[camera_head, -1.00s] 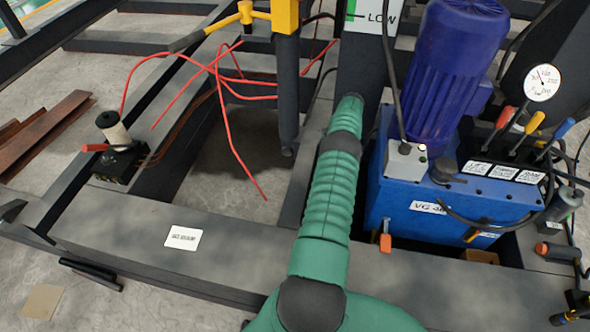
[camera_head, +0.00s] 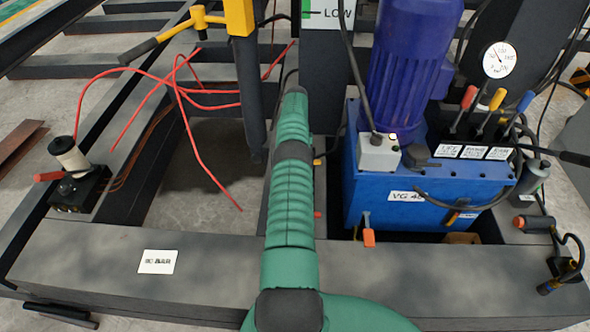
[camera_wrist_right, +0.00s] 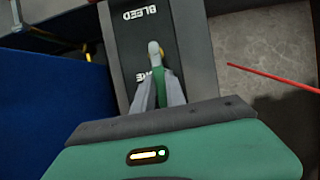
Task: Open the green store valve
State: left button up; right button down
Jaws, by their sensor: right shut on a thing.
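In the right wrist view a narrow green handle (camera_wrist_right: 161,88), apparently the store valve's, stands between the two grey fingers of my right gripper (camera_wrist_right: 158,76), which is shut on it. A pale rounded part (camera_wrist_right: 153,48) shows just beyond the fingertips. The dark plate (camera_wrist_right: 135,40) behind carries an upside-down BLEED label and a second, partly covered label ending in RE. In the head view my green right arm covers the valve and the gripper. My left gripper is in neither view.
A blue pump unit (camera_head: 385,185) with coloured levers and a gauge (camera_head: 499,60) stands right of my arm. A yellow-topped post (camera_head: 240,18) and loose red wires (camera_head: 185,90) are left of it. A dark steel beam (camera_head: 90,255) crosses in front.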

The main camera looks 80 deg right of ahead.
jog(key=shift+w+d+r, duration=0.1)
jog(key=shift+d, duration=0.1)
jog(key=c, duration=1.4)
grip_release()
jog(key=shift+o, duration=0.2)
notch_tip(320, 180, up, 4)
jog(key=p, duration=0.3)
jog(key=shift+p, duration=0.3)
jog(key=a+p, duration=0.2)
jog(key=p, duration=0.1)
jog(key=a+p, duration=0.1)
jog(key=p, duration=0.1)
jog(key=shift+s+r, duration=0.2)
jog(key=shift+s, duration=0.05)
jog(key=a+p, duration=0.1)
jog(key=a, duration=0.3)
jog(key=s+a+p, duration=0.1)
jog(key=a+p, duration=0.1)
jog(key=a, duration=0.2)
jog(key=s+a+p, duration=0.1)
jog(key=a+p, duration=0.1)
jog(key=a, duration=0.3)
jog(key=shift+r, duration=0.1)
